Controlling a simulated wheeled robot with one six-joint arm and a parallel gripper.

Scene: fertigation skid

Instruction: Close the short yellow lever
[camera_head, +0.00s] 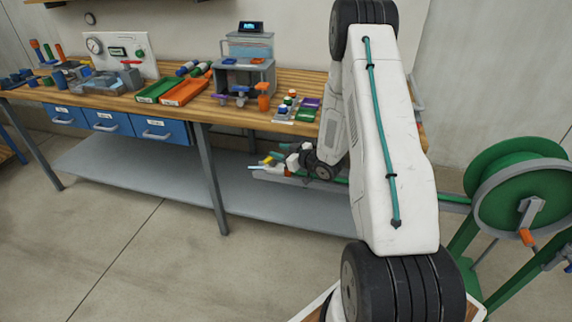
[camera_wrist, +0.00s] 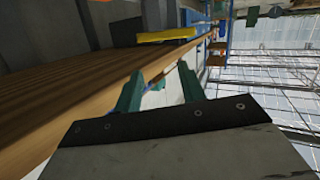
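My gripper (camera_head: 274,157) is low in front of the bench in the head view, small and partly behind my own arm. A small yellow piece (camera_head: 266,160) shows right at its fingertips; it may be the short yellow lever, but it is too small to tell. In the wrist view my gripper (camera_wrist: 160,86) has its two teal fingers apart, with no object clearly held between them. A yellow bar (camera_wrist: 163,35) lies beyond the fingers, apart from them; I cannot tell whether it is the lever. The lever's angle cannot be made out.
A wooden bench (camera_head: 222,106) carries a green tray (camera_head: 158,90), an orange tray (camera_head: 184,92) and a grey stand (camera_head: 247,76). Blue drawers (camera_head: 108,122) hang below, above a grey shelf (camera_head: 150,172). A green hose reel (camera_head: 510,190) stands at right. The floor at front left is clear.

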